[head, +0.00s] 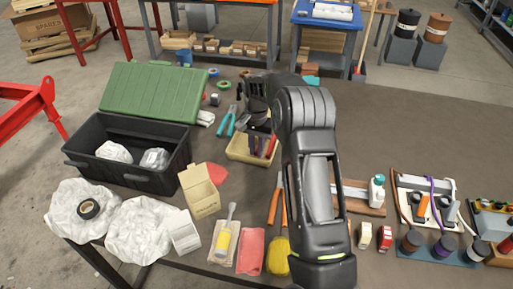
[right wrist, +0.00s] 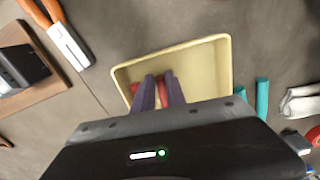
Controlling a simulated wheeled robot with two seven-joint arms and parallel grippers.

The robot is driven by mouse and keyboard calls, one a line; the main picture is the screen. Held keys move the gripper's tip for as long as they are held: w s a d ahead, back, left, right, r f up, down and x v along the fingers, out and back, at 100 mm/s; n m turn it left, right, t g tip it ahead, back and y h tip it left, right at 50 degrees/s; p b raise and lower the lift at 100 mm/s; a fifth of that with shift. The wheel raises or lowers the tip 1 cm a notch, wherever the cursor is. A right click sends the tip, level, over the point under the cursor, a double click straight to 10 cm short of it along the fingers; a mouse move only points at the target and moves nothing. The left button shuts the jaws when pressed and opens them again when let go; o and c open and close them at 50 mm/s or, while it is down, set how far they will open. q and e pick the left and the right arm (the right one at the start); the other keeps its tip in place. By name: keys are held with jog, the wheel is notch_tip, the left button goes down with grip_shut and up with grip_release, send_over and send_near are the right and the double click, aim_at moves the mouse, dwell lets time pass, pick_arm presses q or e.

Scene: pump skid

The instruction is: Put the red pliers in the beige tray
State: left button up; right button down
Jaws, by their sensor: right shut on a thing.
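The beige tray (head: 238,156) lies on the table near the middle; it also shows in the right wrist view (right wrist: 222,62). My right gripper (head: 261,146) points down over the tray. In the right wrist view its two dark fingers (right wrist: 158,90) are shut on the red pliers (right wrist: 166,84), of which only small red parts show between and beside the fingers. The pliers are over or within the tray's outline; whether they touch its floor I cannot tell. My left gripper is not in view.
Teal-handled pliers (head: 229,122) lie just left of the tray. An orange-handled tool (head: 277,202) lies in front of it. A black toolbox (head: 150,180) with a green lid (head: 150,92) stands at the left. Free table lies at the back right.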

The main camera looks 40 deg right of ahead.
jog(key=shift+f, duration=0.1)
jog(key=c, duration=1.8)
grip_release()
jog(key=shift+f, duration=0.2)
jog(key=o, duration=0.4)
jog(key=shift+r, duration=0.1)
jog(key=shift+o, duration=0.2)
notch_tip(320, 180, up, 12)
jog(key=b, duration=0.1)
jog(key=shift+r, duration=0.15)
